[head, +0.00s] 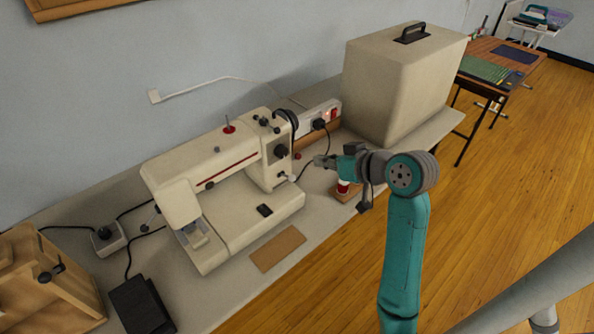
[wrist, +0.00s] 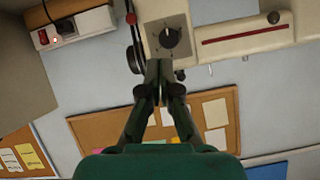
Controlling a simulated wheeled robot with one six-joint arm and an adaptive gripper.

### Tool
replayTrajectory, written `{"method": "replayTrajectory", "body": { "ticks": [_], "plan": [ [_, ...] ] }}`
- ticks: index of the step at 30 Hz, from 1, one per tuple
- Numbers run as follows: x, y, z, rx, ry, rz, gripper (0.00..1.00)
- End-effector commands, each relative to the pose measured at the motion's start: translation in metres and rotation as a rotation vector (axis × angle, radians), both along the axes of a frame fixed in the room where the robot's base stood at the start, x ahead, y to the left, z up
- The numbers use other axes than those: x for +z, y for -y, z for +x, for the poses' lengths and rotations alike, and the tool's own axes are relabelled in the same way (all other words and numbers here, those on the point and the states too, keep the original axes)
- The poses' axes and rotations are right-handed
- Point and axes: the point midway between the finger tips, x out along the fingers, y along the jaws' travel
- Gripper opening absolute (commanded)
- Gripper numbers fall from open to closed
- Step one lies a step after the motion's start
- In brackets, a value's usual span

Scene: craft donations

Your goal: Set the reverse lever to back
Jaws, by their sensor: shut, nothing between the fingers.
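The cream sewing machine (head: 235,165) stands on the table along the wall. A dark dial (head: 280,151) is on its right column, and a small pale lever-like part (head: 284,177) shows below the dial. I cannot tell which way this part is set. My gripper (head: 319,161) is to the right of the column, apart from this part in the picture. In the wrist view my gripper (wrist: 162,65) is shut and empty, its tips overlapping the machine's edge beside the dial (wrist: 168,37). I cannot make out the lever in that view.
A large beige cover box (head: 400,80) stands right of the machine. A power strip (head: 320,115) lies behind, with a cable near my gripper. A red-and-white spool (head: 343,187) is below my gripper. A brown mat (head: 277,249) lies in front of the machine.

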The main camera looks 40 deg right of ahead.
Motion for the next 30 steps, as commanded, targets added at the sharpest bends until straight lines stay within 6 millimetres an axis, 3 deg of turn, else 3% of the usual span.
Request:
{"method": "replayTrajectory", "body": {
  "ticks": [10, 26, 30],
  "plan": [
    [-0.004, -0.001, 0.007, 0.001, -0.001, 0.001, 0.00],
    [-0.046, -0.006, 0.088, 0.002, -0.002, 0.001, 0.00],
    [-0.067, -0.009, 0.084, 0.000, -0.003, 0.002, 0.00]
  ]
}}
